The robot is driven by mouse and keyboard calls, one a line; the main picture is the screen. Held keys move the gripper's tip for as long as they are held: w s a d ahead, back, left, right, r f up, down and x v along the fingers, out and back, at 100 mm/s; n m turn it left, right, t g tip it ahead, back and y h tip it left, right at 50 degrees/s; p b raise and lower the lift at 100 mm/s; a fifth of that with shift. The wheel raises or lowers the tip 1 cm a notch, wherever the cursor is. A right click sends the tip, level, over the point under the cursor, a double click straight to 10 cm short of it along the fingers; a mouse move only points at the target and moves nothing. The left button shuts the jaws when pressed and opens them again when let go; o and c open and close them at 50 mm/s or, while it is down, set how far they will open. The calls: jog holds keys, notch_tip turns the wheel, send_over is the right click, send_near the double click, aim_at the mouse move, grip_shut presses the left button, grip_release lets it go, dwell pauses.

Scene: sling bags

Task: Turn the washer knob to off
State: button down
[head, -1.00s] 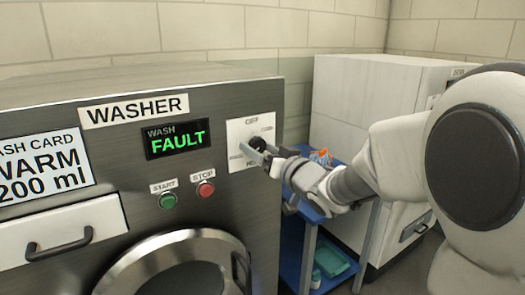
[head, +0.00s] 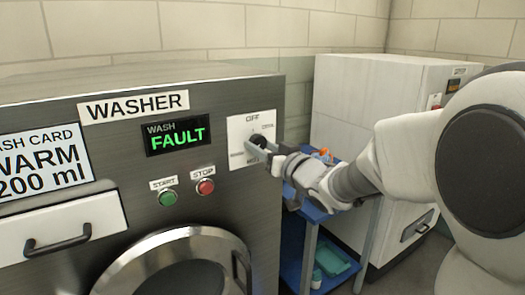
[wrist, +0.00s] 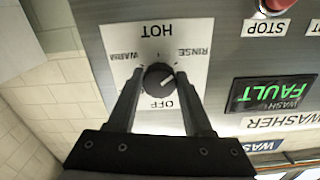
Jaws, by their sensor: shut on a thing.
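The washer knob (head: 258,140) is a small black dial on a white plate (head: 237,158) at the upper right of the washer front. In the wrist view the knob (wrist: 158,77) shows upside down, with OFF below it, HOT above, WARM to the left and RINSE to the right. My gripper (wrist: 157,76) is shut on the knob, one finger at each side. In the head view my gripper (head: 266,146) partly covers the plate's lower right.
The washer display (head: 178,136) reads WASH FAULT in green. The green START button (head: 168,198) and red STOP button (head: 205,187) sit below it, left of the plate. A blue cart (head: 296,245) and a white machine (head: 350,105) stand to the right.

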jog(key=n+b, duration=0.4)
jog(key=n, duration=0.1)
jog(key=n+b, duration=0.4)
jog(key=n, duration=0.2)
jog(key=shift+w+d+f+n, duration=0.1)
jog(key=shift+d+n, duration=0.1)
jog(key=shift+n, duration=0.1)
jog(key=n+b, duration=0.4)
jog(key=n, duration=0.2)
jog(key=n+b, duration=0.1)
jog(key=n, duration=0.1)
jog(key=n+b, duration=0.2)
jog(key=n, duration=0.1)
jog(key=shift+r+n, duration=0.25)
jog(key=shift+n, duration=0.05)
jog(key=n+b, duration=0.2)
jog(key=n, duration=0.3)
jog(key=shift+r, duration=0.2)
jog(key=n, duration=0.6)
jog(key=shift+a+r+n+b, duration=0.1)
jog(key=shift+r+n+b, duration=0.05)
jog(key=shift+n+b, duration=0.2)
jog(key=n, duration=0.6)
jog(key=shift+a+n, duration=0.15)
jog(key=shift+n, duration=0.1)
jog(key=n, duration=0.5)
jog(key=shift+s+a, duration=0.1)
jog(key=shift+s, duration=0.1)
jog(key=shift+n, duration=0.3)
